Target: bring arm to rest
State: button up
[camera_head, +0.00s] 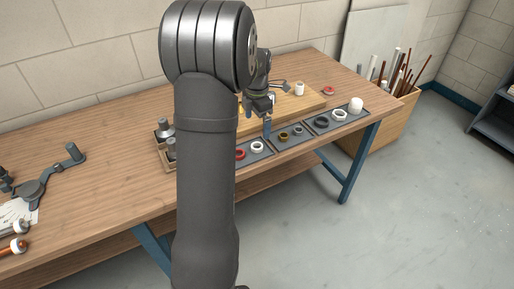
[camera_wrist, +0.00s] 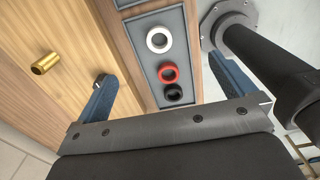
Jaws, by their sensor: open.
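My gripper (camera_head: 267,125) is over the front part of the workbench, above the row of grey trays, partly hidden behind my own arm in the head view. In the wrist view its two blue fingers are spread wide apart, and my gripper (camera_wrist: 159,43) is open with nothing between the fingers. Beyond the fingers, a white ring (camera_wrist: 159,40), a red ring (camera_wrist: 168,73) and a black ring (camera_wrist: 174,92) lie in a grey tray (camera_wrist: 183,22). A brass fitting (camera_wrist: 46,63) lies on the wooden board, left of the left finger.
The workbench (camera_head: 110,120) also carries several rings in trays, a white cap (camera_head: 356,104) at the right end and a white cylinder (camera_head: 299,89) on the board. A dark tool (camera_head: 50,175) lies at left. A wooden bin (camera_head: 385,115) of pipes stands right. The right floor is clear.

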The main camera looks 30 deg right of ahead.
notch_tip(320, 180, up, 8)
jog(key=shift+f, duration=0.2)
